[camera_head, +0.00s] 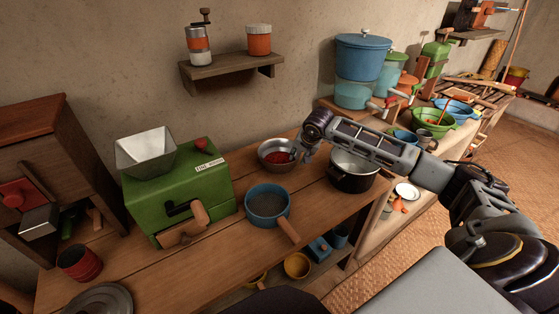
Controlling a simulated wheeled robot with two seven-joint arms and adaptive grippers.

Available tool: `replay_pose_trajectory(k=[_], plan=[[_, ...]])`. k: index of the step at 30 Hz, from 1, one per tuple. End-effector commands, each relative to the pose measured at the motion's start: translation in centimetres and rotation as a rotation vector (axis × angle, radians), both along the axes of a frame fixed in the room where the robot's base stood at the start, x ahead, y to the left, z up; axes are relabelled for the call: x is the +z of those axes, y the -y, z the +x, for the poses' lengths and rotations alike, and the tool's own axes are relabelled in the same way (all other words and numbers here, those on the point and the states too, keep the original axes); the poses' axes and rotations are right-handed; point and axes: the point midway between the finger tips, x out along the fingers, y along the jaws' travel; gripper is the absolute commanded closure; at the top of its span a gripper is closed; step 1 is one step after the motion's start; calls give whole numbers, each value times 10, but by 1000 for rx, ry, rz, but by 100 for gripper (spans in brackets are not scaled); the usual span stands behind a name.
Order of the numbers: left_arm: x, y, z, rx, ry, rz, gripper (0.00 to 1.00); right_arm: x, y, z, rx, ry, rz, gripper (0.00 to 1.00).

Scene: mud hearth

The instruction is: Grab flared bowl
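A grey metal bowl (265,147) with flared sides stands on the wooden counter, between the green mill and the black pot. Something red lies in it. My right arm reaches in from the right, and its gripper (295,153) points down at the bowl's right rim. The fingers overlap the rim in the picture. They are small and dark here, so I cannot tell whether they are open or closed on the rim. The bowl sits upright on the counter. My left gripper is not in view.
A blue pan (268,203) with a wooden handle stands in front of the bowl. The green mill (180,190) is to the left, and a black pot (352,171) is to the right under my forearm. A wall shelf (232,70) hangs above.

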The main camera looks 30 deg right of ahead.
Motion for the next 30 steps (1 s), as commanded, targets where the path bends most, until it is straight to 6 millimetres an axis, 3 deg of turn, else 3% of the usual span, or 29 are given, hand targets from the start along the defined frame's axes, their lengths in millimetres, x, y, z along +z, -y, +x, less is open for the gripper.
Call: replay_pose_trajectory(k=[8,21,30], plan=[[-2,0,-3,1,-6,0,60,-6,2,4,-1,-1,2,71],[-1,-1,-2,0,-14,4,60,-39,9,25,0,0,2,71],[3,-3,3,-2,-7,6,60,-44,10,27,-1,0,0,71]])
